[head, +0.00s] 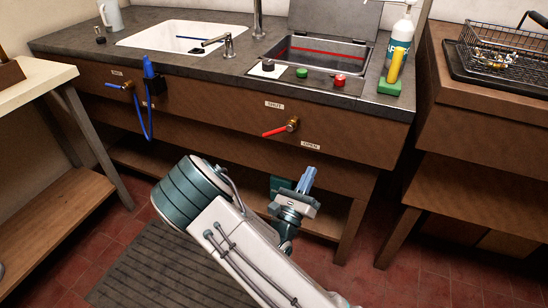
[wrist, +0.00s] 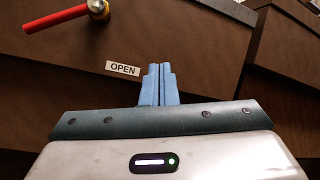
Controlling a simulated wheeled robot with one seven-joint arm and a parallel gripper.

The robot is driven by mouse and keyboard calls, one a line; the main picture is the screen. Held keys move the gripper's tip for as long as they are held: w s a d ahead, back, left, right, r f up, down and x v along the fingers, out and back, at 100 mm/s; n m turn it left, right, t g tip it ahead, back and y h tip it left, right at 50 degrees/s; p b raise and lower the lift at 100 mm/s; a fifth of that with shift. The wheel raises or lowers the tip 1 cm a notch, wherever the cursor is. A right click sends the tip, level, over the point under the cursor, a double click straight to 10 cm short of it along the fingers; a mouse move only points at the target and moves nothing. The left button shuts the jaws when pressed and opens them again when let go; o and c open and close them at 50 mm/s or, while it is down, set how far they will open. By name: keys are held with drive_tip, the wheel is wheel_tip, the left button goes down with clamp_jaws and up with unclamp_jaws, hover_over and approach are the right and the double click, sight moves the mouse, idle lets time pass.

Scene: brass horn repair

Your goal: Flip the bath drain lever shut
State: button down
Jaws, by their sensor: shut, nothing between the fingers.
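The drain lever has a red handle (head: 274,131) on a brass pivot (head: 292,124), on the brown cabinet front below the bath (head: 322,54). The handle points left and slightly down. The SHUT label (head: 274,104) is above it and to the left of the pivot. The OPEN label (head: 311,145) is below and right of the pivot. In the wrist view the red handle (wrist: 56,18) is at the top left, and the OPEN label (wrist: 123,68) is nearer. My gripper (head: 309,172) is shut and empty, below the lever and apart from it; its blue fingers (wrist: 159,68) show right of OPEN.
A blue-handled valve (head: 122,86) and a blue tool with a hose (head: 149,78) are on the cabinet front at left. Red, green and dark knobs (head: 339,81) sit on the counter edge. A side bench (head: 40,80) stands left. The space before the lever looks clear.

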sight(276, 132)
drive_tip(key=a+f+n+t+y+b, duration=0.2)
drive_tip(key=a+f+n+t+y, duration=0.1)
drive_tip(key=a+f+n+y, duration=0.65)
drive_tip(key=w+r+y+b, duration=0.1)
drive_tip(key=w+r+b, duration=0.1)
drive_tip(key=w+r, duration=0.8)
drive_tip(key=shift+w+a+r, duration=0.25)
drive_tip(key=shift+w+r, duration=0.05)
drive_tip(key=shift+r, duration=0.15)
drive_tip(key=shift+m, duration=0.25)
drive_tip(key=shift+a, duration=0.1)
